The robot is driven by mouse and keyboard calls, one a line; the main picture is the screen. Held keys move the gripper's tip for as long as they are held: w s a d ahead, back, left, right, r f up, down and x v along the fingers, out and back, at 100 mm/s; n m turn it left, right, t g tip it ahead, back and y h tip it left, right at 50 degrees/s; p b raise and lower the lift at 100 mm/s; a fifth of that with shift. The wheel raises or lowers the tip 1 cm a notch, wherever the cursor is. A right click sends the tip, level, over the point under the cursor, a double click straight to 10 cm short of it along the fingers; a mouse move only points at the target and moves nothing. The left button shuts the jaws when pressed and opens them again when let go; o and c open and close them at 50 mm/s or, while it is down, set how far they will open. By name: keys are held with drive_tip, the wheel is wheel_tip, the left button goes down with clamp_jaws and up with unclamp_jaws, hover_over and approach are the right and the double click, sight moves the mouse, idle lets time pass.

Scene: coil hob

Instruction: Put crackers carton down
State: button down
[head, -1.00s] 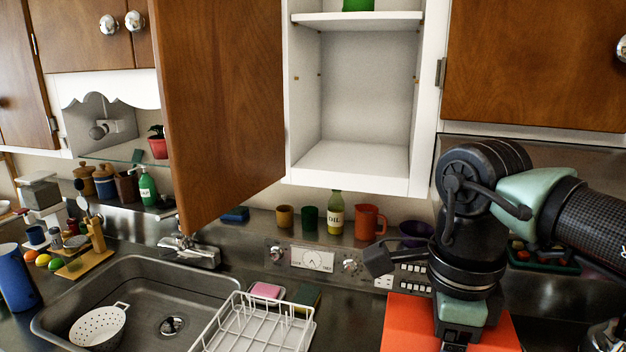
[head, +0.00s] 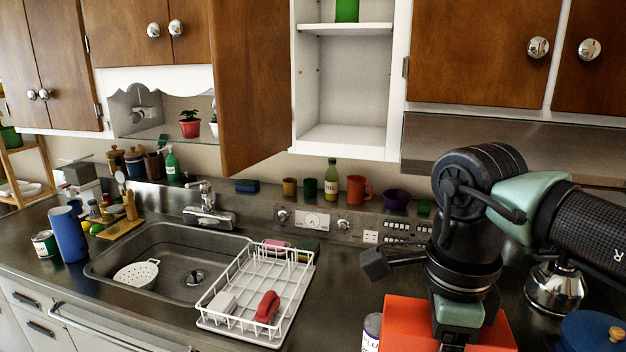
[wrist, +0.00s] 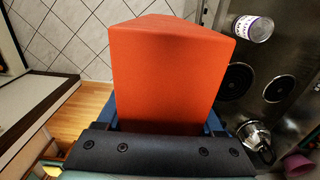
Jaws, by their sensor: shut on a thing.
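The crackers carton is a red-orange box (head: 398,325) at the bottom right of the head view, partly hidden behind my arm. It fills the middle of the wrist view (wrist: 165,75). My gripper (wrist: 165,128) is shut on the carton, with blue finger parts showing at both sides of it. In the wrist view, floor tiles lie beyond the carton on the left and the steel counter lies on the right. I cannot tell how high the carton is above the counter.
A labelled can (head: 372,331) stands close left of the carton. A white dish rack (head: 258,290) and the sink (head: 165,262) are further left. A kettle (head: 553,290) and a blue pot (head: 592,333) are at right. The open cupboard (head: 345,100) has a bare lower shelf.

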drive_tip(key=s+a+f+n, duration=0.2)
drive_tip(key=a+f+n, duration=0.2)
drive_tip(key=f+n, duration=0.3)
drive_tip(key=s+a+f+n+b, duration=0.1)
drive_tip(key=s+a+f+n, duration=0.2)
drive_tip(key=f, duration=1.2)
drive_tip(key=s+a+f+n+b, duration=0.1)
drive_tip(key=s+a+f+n, duration=0.1)
drive_tip(key=a+f+n, duration=0.5)
wheel_tip(320, 180, down, 4)
drive_tip(key=n, duration=0.3)
drive_tip(key=shift+s+n, duration=0.25)
drive_tip(key=shift+n, duration=0.15)
drive_tip(key=shift+w+d+r, duration=0.1)
drive_tip(key=shift+r, duration=0.05)
